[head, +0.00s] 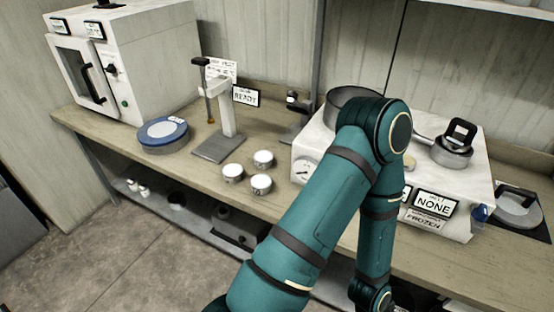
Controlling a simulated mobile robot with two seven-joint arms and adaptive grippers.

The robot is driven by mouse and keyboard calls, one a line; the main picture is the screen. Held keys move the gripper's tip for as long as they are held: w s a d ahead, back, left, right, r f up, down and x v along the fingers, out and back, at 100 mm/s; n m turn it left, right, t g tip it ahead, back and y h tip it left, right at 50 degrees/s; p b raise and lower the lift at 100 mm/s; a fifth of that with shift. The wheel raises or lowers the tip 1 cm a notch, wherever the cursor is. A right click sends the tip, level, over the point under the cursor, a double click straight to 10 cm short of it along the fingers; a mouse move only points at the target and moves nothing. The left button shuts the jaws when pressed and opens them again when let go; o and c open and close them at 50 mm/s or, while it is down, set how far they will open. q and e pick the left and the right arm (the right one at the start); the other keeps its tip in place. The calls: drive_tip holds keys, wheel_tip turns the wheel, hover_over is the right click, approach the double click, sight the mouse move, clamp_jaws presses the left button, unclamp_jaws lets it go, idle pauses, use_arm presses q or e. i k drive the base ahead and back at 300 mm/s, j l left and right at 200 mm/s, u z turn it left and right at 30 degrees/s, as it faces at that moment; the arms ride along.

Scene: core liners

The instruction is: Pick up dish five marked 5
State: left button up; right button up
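Three small round white dishes stand close together on the bench: one at the back (263,159), one at the left (233,172) and one at the front right (260,184). Their tops carry dark marks too small to read, so I cannot tell which is dish five. Neither gripper is in view. One of my teal arms rises from the bottom, bends in front of the white unit and runs back down out of the frame.
A press stand (229,122) is behind the dishes, with a blue-rimmed round container (163,134) to its left. A white cabinet (129,60) stands far left. A white unit (467,183) with pans stands right. The bench front (200,171) left of the dishes is clear.

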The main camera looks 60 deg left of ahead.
sight(232, 172)
drive_tip(key=u, duration=2.35)
